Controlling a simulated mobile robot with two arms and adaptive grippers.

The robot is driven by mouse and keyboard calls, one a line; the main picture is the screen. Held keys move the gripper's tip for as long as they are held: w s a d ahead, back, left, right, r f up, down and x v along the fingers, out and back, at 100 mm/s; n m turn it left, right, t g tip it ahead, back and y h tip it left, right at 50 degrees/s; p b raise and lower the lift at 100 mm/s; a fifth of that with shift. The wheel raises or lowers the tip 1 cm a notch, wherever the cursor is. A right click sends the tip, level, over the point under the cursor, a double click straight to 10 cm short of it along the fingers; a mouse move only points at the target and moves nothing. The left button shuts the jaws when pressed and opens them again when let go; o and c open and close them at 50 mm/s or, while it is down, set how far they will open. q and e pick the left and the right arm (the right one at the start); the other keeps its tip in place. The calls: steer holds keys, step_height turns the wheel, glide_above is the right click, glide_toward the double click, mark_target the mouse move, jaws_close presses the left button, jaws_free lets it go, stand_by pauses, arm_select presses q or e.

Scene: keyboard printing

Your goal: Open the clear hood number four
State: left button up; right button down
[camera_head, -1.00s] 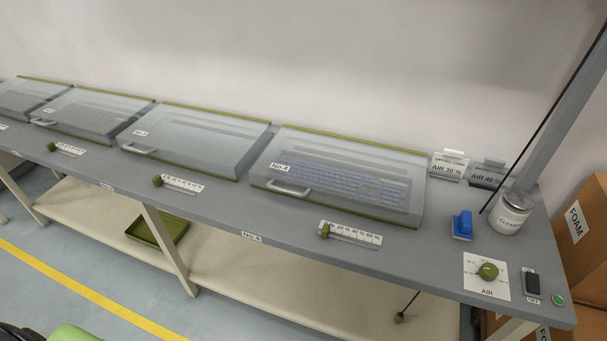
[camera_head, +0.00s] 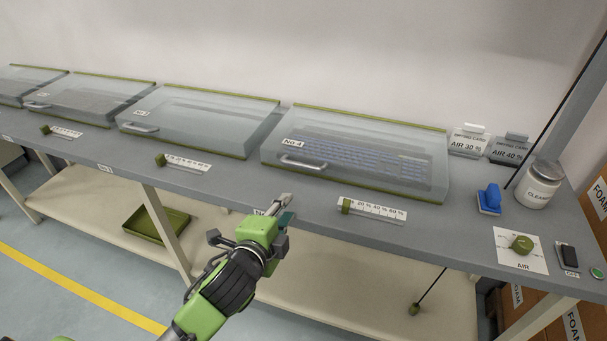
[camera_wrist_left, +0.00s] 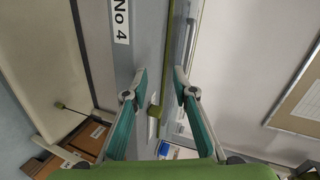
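The clear hood number four (camera_head: 425,165) lies closed on the table, with a blue-grey keyboard (camera_head: 350,155) under it. Its white handle (camera_head: 303,164) is on the front left edge, below the "No 4" label (camera_head: 293,142). My left gripper (camera_head: 282,205) is in front of the table edge, below and apart from the handle. In the left wrist view, my left gripper (camera_wrist_left: 161,78) has its two fingers spread with nothing between them. The hood's green edge (camera_wrist_left: 167,60) shows beyond the fingers. My right gripper is not in view.
A slider with a percent scale (camera_head: 372,209) is right of my gripper on the table front. A blue brush-like object (camera_head: 489,199), a cleaner jar (camera_head: 539,184) and an air knob (camera_head: 522,244) stand farther right. Other closed hoods (camera_head: 195,115) line the left.

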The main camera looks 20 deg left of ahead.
mark_target(308, 168)
arm_select(q)
step_height(308, 168, up, 4)
steer(key=w+m+t, duration=0.1)
steer(key=w+m, duration=0.1)
steer(key=shift+h, duration=0.3)
steer(key=x, duration=0.8)
steer(key=d+x, duration=0.1)
steer(key=x, duration=0.3)
steer(key=shift+w+r, duration=0.2)
steer(key=shift+w, duration=0.2)
steer(key=shift+a, duration=0.1)
jaws_close()
